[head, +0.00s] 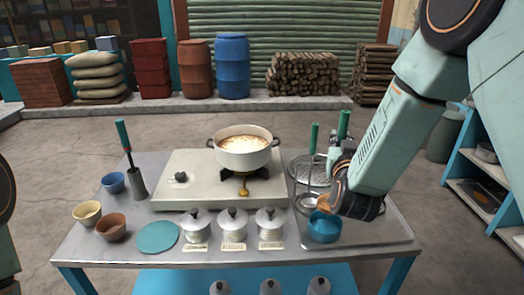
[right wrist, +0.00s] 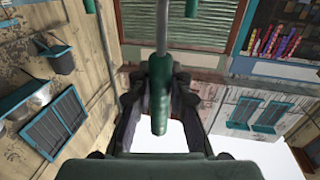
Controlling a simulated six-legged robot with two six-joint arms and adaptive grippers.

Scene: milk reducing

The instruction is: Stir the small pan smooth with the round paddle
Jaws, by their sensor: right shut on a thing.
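A cream two-handled pan (head: 232,155) sits on the stove (head: 180,165), with pale, brown-mottled contents (head: 243,144). It is the only pan on the stove. My right gripper (head: 337,160) is right of the stove, by the tool stand (head: 288,192). In the right wrist view my right gripper (right wrist: 158,75) is shut on a green-handled tool (right wrist: 159,100) with a thin metal shaft. The tool's working end is hidden, so I cannot tell whether it is the round paddle. Another green handle (head: 313,138) stands beside my gripper. My left gripper is out of view.
Three lidded tins (head: 233,228) stand along the table front, beside a teal disc (head: 158,237). Bowls (head: 111,227) and a holder with a green-handled tool (head: 138,185) are at left. A teal bowl (head: 323,228) sits below my right wrist.

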